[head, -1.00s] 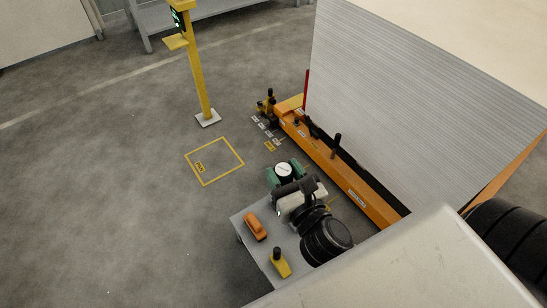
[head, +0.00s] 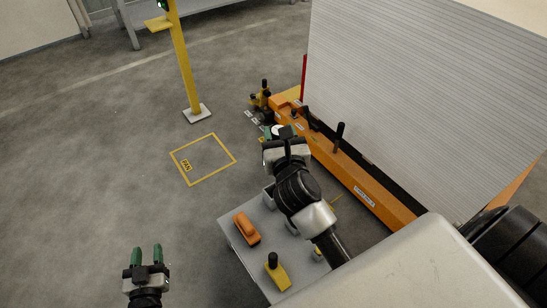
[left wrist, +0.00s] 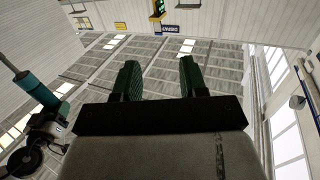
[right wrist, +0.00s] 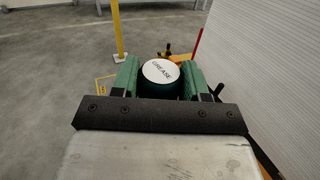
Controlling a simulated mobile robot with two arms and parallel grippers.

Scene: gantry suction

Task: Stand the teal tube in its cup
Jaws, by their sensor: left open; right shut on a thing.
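The teal tube shows its white round lid, marked GREASE (right wrist: 161,71), in the right wrist view. In the head view the tube (head: 279,131) is largely hidden by my right gripper. My right gripper (right wrist: 161,84) is shut on it, with one green finger on each side. My right gripper (head: 284,138) is beside the orange beam. My left gripper (head: 147,256) is open and empty over bare floor at the lower left; its fingers (left wrist: 158,78) point toward the roof in the left wrist view. I cannot make out the tube's cup for certain.
A grey tray (head: 240,222) below my right arm carries an orange block (head: 246,229) and a yellow piece with a black knob (head: 277,273). The orange beam (head: 350,172) runs along a tall ribbed stack (head: 420,90). A yellow post (head: 185,65) stands behind a marked floor square (head: 203,160).

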